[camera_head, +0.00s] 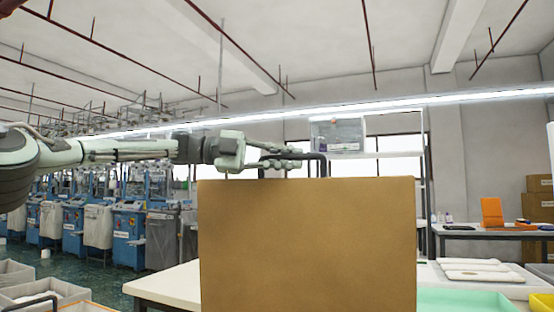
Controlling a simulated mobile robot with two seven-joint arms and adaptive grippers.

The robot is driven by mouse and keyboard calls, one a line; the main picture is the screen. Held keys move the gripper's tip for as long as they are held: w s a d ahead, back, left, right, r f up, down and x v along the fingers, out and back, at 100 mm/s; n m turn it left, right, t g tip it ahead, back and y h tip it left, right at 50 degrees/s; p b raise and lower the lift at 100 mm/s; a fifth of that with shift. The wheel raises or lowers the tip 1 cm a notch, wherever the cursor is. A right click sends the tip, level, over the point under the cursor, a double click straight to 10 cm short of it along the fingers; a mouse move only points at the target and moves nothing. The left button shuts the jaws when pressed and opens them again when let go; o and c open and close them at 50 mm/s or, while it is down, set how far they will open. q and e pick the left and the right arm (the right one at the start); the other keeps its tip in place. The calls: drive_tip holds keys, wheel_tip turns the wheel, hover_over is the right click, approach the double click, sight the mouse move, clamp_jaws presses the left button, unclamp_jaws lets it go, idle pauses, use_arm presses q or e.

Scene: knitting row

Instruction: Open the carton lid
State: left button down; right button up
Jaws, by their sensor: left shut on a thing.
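A large plain brown carton panel (307,245) fills the lower middle of the head view. I cannot tell whether it is the raised lid or a side wall; the carton's inside is hidden. A black bent handle (321,164) stands at the panel's top edge. My left arm comes in from the left at about level height. My left gripper (283,160) is just above the panel's top edge, with its fingers shut on the black handle. The exact contact is small and partly hidden. My right gripper is out of view.
A pale table (165,287) shows left of the carton. Pale bins (45,292) stand at lower left, before blue machines (130,235). A green mat (465,301) and white pieces (475,268) lie at right. A clear box (338,135) sits on a rack behind.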

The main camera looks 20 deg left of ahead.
use_arm(q)
drive_tip(key=shift+w+r, duration=0.1)
drive_tip(key=shift+w, duration=0.1)
drive_tip(key=c, duration=1.5)
unclamp_jaws()
drive_tip(key=shift+c, duration=0.2)
drive_tip(key=v, duration=1.2)
